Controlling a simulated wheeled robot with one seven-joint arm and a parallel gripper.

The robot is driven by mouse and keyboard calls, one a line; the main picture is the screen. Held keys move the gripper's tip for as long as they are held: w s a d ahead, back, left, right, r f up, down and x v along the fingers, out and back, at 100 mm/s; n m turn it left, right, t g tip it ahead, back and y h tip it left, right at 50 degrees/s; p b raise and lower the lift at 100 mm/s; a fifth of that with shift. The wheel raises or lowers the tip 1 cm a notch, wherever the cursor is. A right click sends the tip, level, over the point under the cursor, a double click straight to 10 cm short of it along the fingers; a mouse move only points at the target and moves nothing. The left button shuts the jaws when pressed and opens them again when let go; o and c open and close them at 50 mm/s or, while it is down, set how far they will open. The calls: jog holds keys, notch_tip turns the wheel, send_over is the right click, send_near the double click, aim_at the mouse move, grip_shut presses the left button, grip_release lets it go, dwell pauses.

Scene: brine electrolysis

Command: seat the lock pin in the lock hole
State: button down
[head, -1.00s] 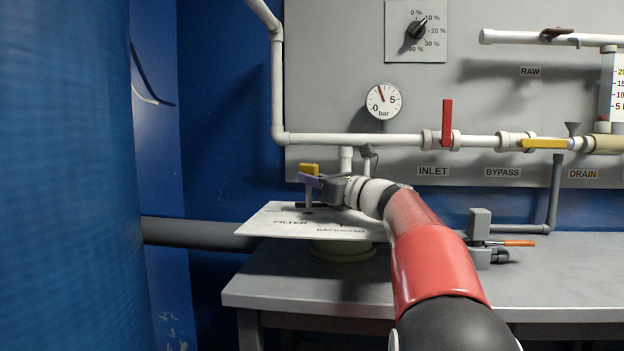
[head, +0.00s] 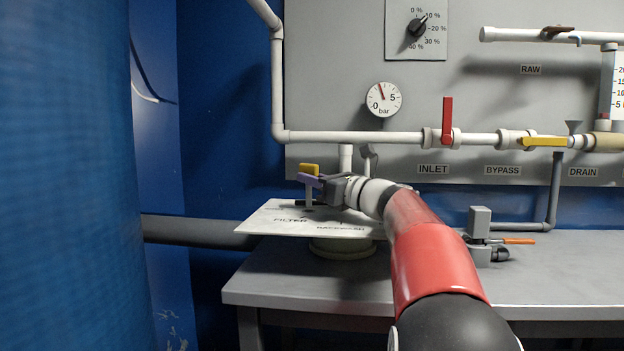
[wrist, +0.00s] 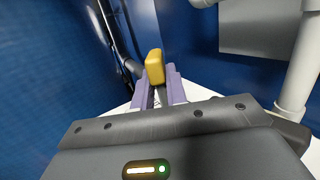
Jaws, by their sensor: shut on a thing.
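The lock pin has a yellow head (head: 309,169) and a grey shank that points down towards the white plate (head: 285,217). My gripper (head: 308,180), with purple fingers, is shut on the pin just below its head. The wrist view shows the yellow head (wrist: 154,67) between the purple fingertips (wrist: 158,92). The pin looks upright above the plate, near a dark strip. I cannot make out the lock hole, nor whether the pin's lower end is in it. The plate carries the words FILTER and BACKWASH and sits on a round pale base (head: 343,248).
The grey bench (head: 400,280) bears the plate at its left end. White pipes and the red inlet handle (head: 447,118) are on the panel behind. A grey block (head: 480,235) and an orange-handled tool (head: 518,241) are at the right. A large blue cylinder (head: 65,180) fills the left.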

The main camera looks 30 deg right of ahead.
jog(key=shift+f, duration=0.7)
dwell(0.7)
